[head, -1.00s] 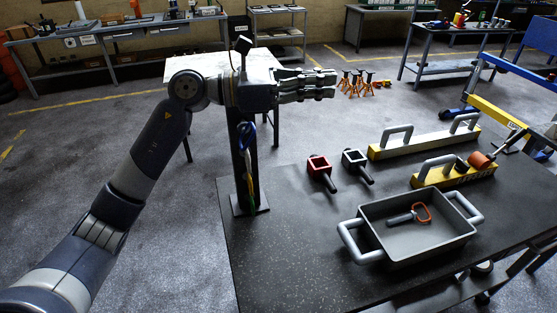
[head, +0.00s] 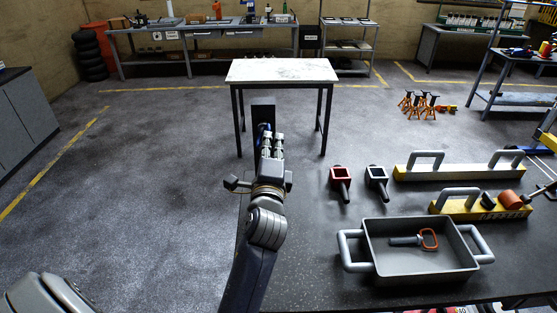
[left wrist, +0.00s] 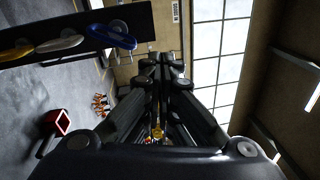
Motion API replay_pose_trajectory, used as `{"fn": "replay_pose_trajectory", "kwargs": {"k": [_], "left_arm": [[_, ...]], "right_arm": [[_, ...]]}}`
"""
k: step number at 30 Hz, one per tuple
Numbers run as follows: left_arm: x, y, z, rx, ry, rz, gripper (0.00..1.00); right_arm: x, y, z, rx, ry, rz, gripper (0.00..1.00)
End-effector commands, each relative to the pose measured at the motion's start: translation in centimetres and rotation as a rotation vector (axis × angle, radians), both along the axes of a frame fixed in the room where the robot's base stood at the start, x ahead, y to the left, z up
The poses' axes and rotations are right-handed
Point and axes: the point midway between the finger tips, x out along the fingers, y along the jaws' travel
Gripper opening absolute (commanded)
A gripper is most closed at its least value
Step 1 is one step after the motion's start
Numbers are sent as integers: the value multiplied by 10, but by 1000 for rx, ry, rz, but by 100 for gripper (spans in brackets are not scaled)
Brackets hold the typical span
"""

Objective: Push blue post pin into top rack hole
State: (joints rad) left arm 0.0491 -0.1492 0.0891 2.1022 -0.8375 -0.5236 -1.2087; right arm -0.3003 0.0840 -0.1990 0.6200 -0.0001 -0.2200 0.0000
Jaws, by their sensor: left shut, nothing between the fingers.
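The dark rack (head: 263,111) stands upright at the table's left edge, mostly hidden behind my left gripper (head: 271,140) in the head view. A bit of the blue post pin (head: 262,128) shows just left of the fingers. In the left wrist view the rack (left wrist: 70,27) lies across the upper left. My left gripper (left wrist: 163,65) is shut and empty, beside the blue pin. I cannot tell whether they touch or how deep the pin sits.
A white-topped table (head: 282,70) stands beyond.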

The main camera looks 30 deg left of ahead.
Motion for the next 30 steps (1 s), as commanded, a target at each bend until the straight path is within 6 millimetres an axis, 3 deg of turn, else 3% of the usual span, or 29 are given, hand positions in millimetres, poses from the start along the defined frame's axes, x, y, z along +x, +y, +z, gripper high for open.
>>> {"fn": "replay_pose_trajectory", "kwargs": {"k": [3, 7, 21, 30], "left_arm": [[-11, 9, -24, -56, 65, 39, 0], [-15, 13, -34, -79, 95, 56, 0], [25, 38, -36, -80, 97, 56, 0], [34, 44, -35, -81, 98, 56, 0]], "right_arm": [[0, 0, 2, 0, 0, 0, 42], [0, 1, 2, 1, 0, 0, 42], [0, 9, -6, 10, 0, -1, 42], [0, 7, -7, 7, 0, 0, 42]]}}
